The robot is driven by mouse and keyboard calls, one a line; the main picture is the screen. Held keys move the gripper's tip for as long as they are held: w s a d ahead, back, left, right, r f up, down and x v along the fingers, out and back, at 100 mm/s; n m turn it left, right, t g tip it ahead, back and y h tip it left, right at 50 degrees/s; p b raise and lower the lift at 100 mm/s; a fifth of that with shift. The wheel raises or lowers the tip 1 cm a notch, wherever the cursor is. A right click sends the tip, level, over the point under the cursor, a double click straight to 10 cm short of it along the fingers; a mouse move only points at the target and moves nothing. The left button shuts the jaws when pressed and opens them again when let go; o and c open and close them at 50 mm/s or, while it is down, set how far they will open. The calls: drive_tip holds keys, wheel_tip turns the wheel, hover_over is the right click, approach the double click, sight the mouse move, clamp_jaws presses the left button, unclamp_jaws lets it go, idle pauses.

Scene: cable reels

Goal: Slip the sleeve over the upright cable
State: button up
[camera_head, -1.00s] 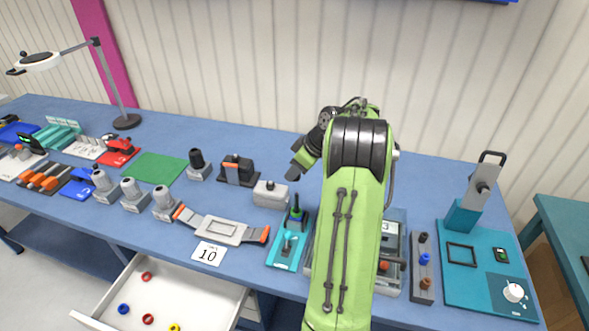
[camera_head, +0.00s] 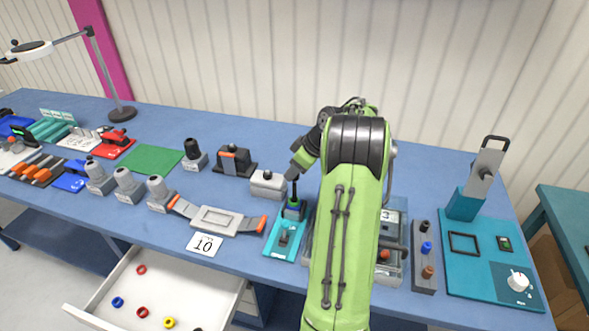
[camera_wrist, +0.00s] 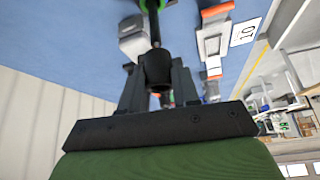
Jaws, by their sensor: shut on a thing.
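My gripper (camera_wrist: 157,92) is shut on a dark cylindrical sleeve (camera_wrist: 157,68) in the wrist view. In the head view the gripper (camera_head: 295,173) points down, directly above the teal fixture (camera_head: 284,247). The thin dark upright cable (camera_head: 294,188) stands there, with green near its foot. In the wrist view the cable (camera_wrist: 154,28) runs in line with the sleeve, from a green ring (camera_wrist: 152,5) to the sleeve's far end. Whether the cable's tip is inside the sleeve or only behind it, I cannot tell.
A grey box (camera_head: 268,186) stands close left of the fixture. A grey tray (camera_head: 391,270), partly behind my arm, and a peg block (camera_head: 425,258) are to the right. An open drawer (camera_head: 190,283) with coloured rings is below.

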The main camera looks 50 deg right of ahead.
drive_tip(key=shift+f+b, duration=0.75)
drive_tip(key=shift+f, duration=0.15)
drive_tip(key=shift+f, duration=0.15)
drive_tip(key=shift+f+b, duration=0.7)
drive_tip(key=shift+b, duration=0.05)
drive_tip(key=o, duration=1.1)
drive_tip(key=shift+c, duration=0.2)
drive_tip(key=p+v, duration=0.4)
drive_tip(key=v, duration=1.2)
drive_tip(key=shift+p, duration=0.3)
drive_tip(key=shift+w, duration=0.1)
